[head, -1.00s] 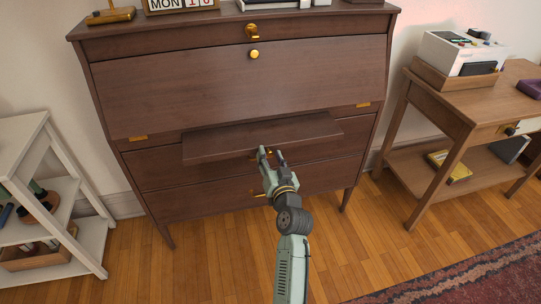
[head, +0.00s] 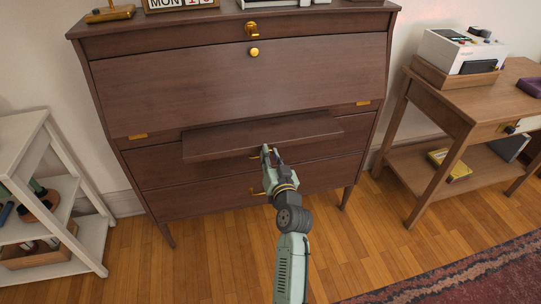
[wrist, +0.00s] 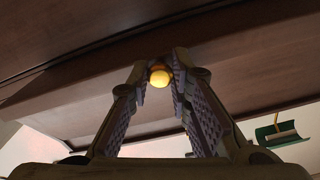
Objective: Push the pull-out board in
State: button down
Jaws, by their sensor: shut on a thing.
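The pull-out board (head: 225,144) is a dark brown panel sticking out from the front of the wooden desk, below its large closed flap. My gripper (head: 270,151) is at the middle of the board's front edge. In the wrist view its two fingers (wrist: 160,80) are shut on a small round brass knob (wrist: 159,78) on the board's front. In the head view the fingers hide this knob.
The desk flap (head: 180,85) with its own brass knob (head: 254,52) is above the board. Drawers (head: 180,203) are below it. A white shelf (head: 75,225) stands left and a wooden side table (head: 440,95) right. The floor in front is clear.

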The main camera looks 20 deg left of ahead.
aim_at(261, 129)
dwell(0.3)
jog(key=b+x, duration=0.4)
jog(key=x, duration=0.8)
jog(key=shift+w+a+f+b, duration=0.1)
jog(key=shift+b, duration=0.3)
jog(key=shift+w+a, duration=0.2)
jog(key=shift+w, duration=0.1)
jog(key=shift+w+r, duration=0.1)
jog(key=shift+r, duration=0.15)
jog(key=c, duration=1.9)
grip_release()
jog(key=shift+a, duration=0.1)
jog(key=o, duration=0.3)
jog(key=shift+w+f, duration=0.1)
jog(key=shift+f, duration=0.05)
jog(key=shift+o, duration=0.7)
